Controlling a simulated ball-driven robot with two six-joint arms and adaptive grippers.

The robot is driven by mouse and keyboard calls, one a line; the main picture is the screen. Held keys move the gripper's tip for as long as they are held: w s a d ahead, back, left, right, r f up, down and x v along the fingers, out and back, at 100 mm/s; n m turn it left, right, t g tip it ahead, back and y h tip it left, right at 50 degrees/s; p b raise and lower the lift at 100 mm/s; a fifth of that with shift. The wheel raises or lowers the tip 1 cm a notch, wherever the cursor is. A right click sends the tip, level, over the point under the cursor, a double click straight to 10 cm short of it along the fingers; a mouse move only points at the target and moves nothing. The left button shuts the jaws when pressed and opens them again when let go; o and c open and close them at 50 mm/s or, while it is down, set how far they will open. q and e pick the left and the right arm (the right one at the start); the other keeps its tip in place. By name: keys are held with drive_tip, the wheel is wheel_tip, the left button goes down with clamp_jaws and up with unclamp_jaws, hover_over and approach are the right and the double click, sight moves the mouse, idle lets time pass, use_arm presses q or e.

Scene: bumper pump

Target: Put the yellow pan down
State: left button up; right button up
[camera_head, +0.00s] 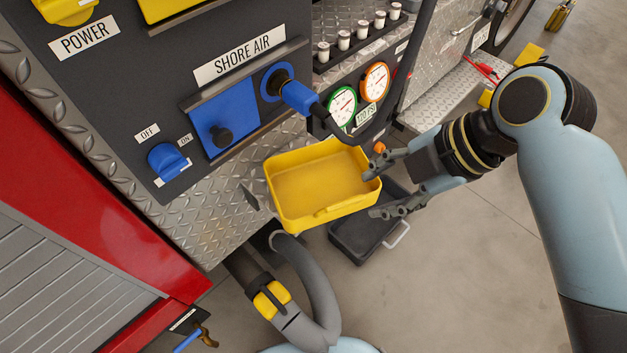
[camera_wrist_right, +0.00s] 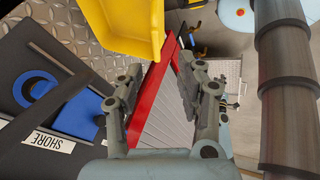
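The yellow pan (camera_head: 320,185) is a shallow open tray, empty inside, in the middle of the head view, in front of the diamond-plate panel. It also shows at the upper left of the right wrist view (camera_wrist_right: 125,28). What bears it cannot be told. My right gripper (camera_head: 374,191) is open at the pan's right side, with its fingertips very near the right rim. In the right wrist view the fingers (camera_wrist_right: 163,78) are spread apart, the pan is beside the left finger, and nothing is between them. Contact cannot be told. My left gripper is not in view.
A dark bin (camera_head: 350,242) with a light handle is lower, partly hidden by the pan. The blue shore air fitting (camera_head: 298,96) and gauges (camera_head: 342,105) are above. Bare floor (camera_head: 470,255) lies right.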

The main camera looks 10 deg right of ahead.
sight(347, 202)
drive_tip(key=x, duration=0.4)
drive_tip(key=shift+a+r, duration=0.1)
drive_tip(key=shift+a, duration=0.1)
drive_tip(key=shift+a+f, duration=0.15)
drive_tip(key=shift+f, duration=0.05)
drive_tip(key=x, duration=0.5)
drive_tip(key=shift+w+r, duration=0.1)
drive_tip(key=shift+w, duration=0.1)
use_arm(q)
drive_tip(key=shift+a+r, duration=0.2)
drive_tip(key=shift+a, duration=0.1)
use_arm(e)
drive_tip(key=shift+c, duration=1.1)
clamp_jaws()
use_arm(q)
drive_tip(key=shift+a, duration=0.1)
